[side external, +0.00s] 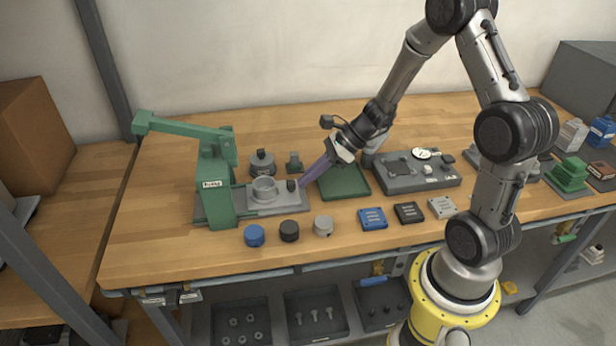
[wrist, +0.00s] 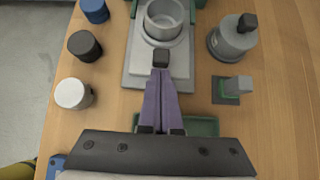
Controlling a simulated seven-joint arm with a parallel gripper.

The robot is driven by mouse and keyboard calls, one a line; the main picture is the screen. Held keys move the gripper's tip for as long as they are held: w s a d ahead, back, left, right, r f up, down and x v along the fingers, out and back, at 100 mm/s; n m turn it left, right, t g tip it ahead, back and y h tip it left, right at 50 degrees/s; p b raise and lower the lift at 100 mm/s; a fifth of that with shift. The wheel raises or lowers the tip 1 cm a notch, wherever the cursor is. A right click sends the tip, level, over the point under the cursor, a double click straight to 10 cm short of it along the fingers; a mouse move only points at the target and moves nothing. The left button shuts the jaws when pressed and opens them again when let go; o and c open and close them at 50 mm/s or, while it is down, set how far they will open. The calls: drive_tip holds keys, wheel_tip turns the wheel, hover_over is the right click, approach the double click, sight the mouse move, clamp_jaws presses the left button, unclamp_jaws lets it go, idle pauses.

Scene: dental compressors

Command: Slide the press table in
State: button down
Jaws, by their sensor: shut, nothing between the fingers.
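The green press (side external: 215,185) stands at the left of the bench with its lever out to the left. Its grey press table (side external: 283,203) sticks out to the right of the press body and carries a grey ring-shaped cup (side external: 264,188). A black knob (side external: 291,185) stands at the table's near-gripper end. My gripper (side external: 303,184) has purple fingers, shut and empty, slanting down to the knob. In the wrist view the fingertips (wrist: 160,76) are right at the knob (wrist: 161,58), in line with the cup (wrist: 164,20); whether they touch it I cannot tell.
Blue, black and white round caps (side external: 289,231) lie in front of the press. A grey cylinder part (side external: 262,163) and a small green-based block (side external: 294,162) stand behind. A green tray (side external: 345,183) lies beneath the wrist, with a grey fixture tray (side external: 425,178) to its right.

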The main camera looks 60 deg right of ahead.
sight(254, 186)
drive_tip(key=w+a, duration=0.7)
drive_tip(key=a, duration=0.1)
drive_tip(key=shift+w, duration=0.4)
drive_tip(key=shift+w+a+r, duration=0.1)
drive_tip(key=shift+w+a, duration=0.15)
drive_tip(key=shift+w, duration=0.05)
